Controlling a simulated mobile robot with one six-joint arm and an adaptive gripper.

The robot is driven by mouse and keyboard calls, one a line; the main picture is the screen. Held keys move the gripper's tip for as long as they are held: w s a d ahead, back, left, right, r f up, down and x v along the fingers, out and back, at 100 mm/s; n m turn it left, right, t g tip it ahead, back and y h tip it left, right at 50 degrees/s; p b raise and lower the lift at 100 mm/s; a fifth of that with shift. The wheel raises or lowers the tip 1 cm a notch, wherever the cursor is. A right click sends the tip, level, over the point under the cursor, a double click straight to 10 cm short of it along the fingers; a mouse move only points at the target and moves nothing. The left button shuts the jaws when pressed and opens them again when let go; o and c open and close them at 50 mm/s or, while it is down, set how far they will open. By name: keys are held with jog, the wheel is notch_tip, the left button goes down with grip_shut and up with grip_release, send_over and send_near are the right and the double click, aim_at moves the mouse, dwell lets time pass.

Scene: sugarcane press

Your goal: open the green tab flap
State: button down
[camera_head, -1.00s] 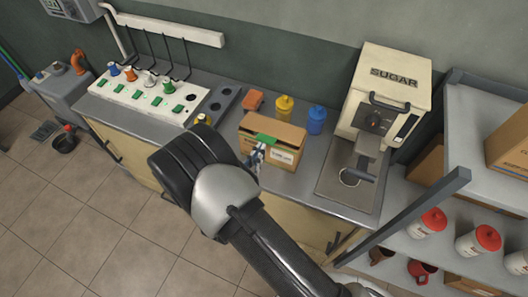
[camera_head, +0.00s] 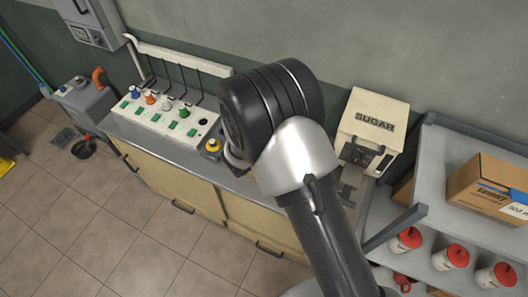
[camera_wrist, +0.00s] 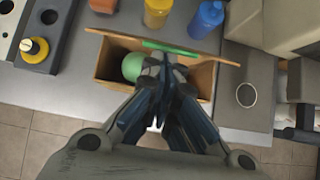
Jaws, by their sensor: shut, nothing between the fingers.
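In the wrist view a cardboard box (camera_wrist: 108,63) stands on the counter with its interior showing. Its flap (camera_wrist: 215,60) is lifted and seen nearly edge-on along the far side, with the green tab (camera_wrist: 185,48) at the flap's middle. A round green thing (camera_wrist: 132,66) sits inside the box. My gripper (camera_wrist: 163,62) is shut and empty, over the box with its tips right by the green tab; I cannot tell whether they touch. My fingers hide the middle of the box. In the head view my arm hides the box and gripper.
A yellow bottle (camera_wrist: 157,12) and a blue bottle (camera_wrist: 206,18) stand behind the box. A yellow-capped bottle (camera_wrist: 36,49) is at the left. The sugar machine (camera_head: 372,125) and a shelf (camera_head: 440,190) are at the right.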

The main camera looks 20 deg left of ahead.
jog(key=shift+g, duration=0.6)
jog(key=w+r+p, duration=0.1)
jog(key=w, duration=0.1)
jog(key=w+r+p, duration=0.1)
jog(key=p, duration=0.1)
jog(key=shift+w+d+r, duration=0.15)
jog(key=shift+w+r, duration=0.05)
jog(key=shift+w, duration=0.15)
jog(key=shift+w+d+r+p, duration=0.1)
jog(key=shift+w+r+p, duration=0.1)
jog(key=shift+w, duration=0.4)
jog(key=shift+w+d+r+p, duration=0.1)
jog(key=shift+w+p, duration=0.05)
jog(key=shift+w, duration=0.45)
jog(key=shift+r, duration=0.15)
